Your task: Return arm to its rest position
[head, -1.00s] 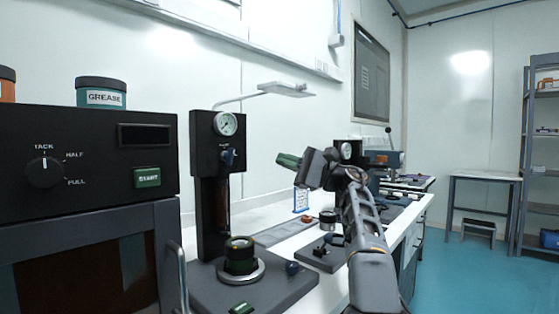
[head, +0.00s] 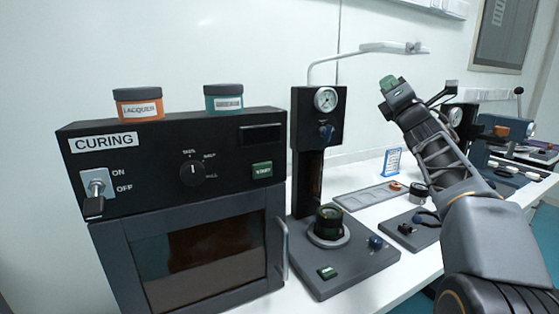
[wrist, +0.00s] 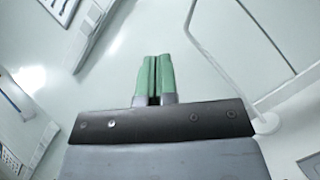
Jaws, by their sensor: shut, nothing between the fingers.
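My gripper (head: 388,82) is raised above the bench at the right of the head view, with its green fingertips up and to the left. In the wrist view my gripper (wrist: 153,80) shows both green fingers side by side, shut with nothing between them. It is clear of the bench and touches nothing that I can see. My arm folds up from the lower right corner of the head view.
A black curing oven (head: 180,170) stands at left, with an orange lacquer jar (head: 138,106) and a teal jar (head: 223,104) on top. A gauge press (head: 318,150) holds a dark cylinder (head: 328,222). A lamp (head: 395,47) overhangs near my gripper. Dark fixtures (head: 412,230) lie beyond.

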